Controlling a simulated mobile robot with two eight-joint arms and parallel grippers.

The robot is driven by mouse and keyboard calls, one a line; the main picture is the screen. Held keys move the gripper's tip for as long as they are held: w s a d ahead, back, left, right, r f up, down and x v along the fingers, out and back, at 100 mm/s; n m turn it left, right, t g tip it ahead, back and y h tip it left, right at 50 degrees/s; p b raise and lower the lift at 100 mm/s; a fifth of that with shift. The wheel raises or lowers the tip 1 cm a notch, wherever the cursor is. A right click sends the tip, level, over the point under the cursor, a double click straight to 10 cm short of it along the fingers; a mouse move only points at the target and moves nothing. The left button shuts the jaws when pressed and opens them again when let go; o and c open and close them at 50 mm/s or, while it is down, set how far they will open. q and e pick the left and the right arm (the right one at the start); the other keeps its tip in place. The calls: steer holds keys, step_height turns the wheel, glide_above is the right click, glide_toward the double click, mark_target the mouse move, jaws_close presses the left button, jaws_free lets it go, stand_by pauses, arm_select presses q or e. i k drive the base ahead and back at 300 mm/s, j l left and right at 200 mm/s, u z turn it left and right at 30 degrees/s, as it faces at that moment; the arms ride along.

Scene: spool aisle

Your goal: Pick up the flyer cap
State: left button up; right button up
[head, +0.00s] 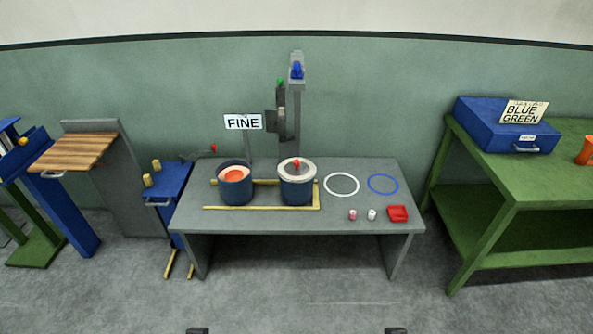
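On the grey table (392,238) stand two dark blue pots. The right pot (297,190) has a pale disc (290,177) with a red knob (296,163) on top; this looks like the flyer cap, though I cannot be sure. The left pot (235,190) is open at the top and shows something orange-red (233,175) inside. Only small dark tips of what look like my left gripper (198,330) and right gripper (396,330) show at the bottom edge. Both are well in front of the table, away from the pots. Their fingers cannot be made out.
Yellow rails (258,208) border the pots. A white ring (341,184), a blue ring (383,184), two small spools and a red tray (398,214) lie to the right. A grey post (297,95) rises behind. A green bench (480,215) stands right, a blue cart (170,195) left. The floor in front is clear.

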mark_target(294, 169)
steer(key=u, duration=0.45)
steer(key=i+l+u, duration=0.25)
steer(key=u, duration=0.25)
steer(key=i+l+u, duration=0.2)
steer(key=l+u, duration=0.3)
steer(key=i+l, duration=0.1)
steer(key=l, duration=0.35)
steer(key=i+l+u, duration=0.15)
steer(key=l, duration=0.35)
steer(key=i+l, duration=0.1)
steer(key=l, duration=0.35)
steer(key=u, duration=0.05)
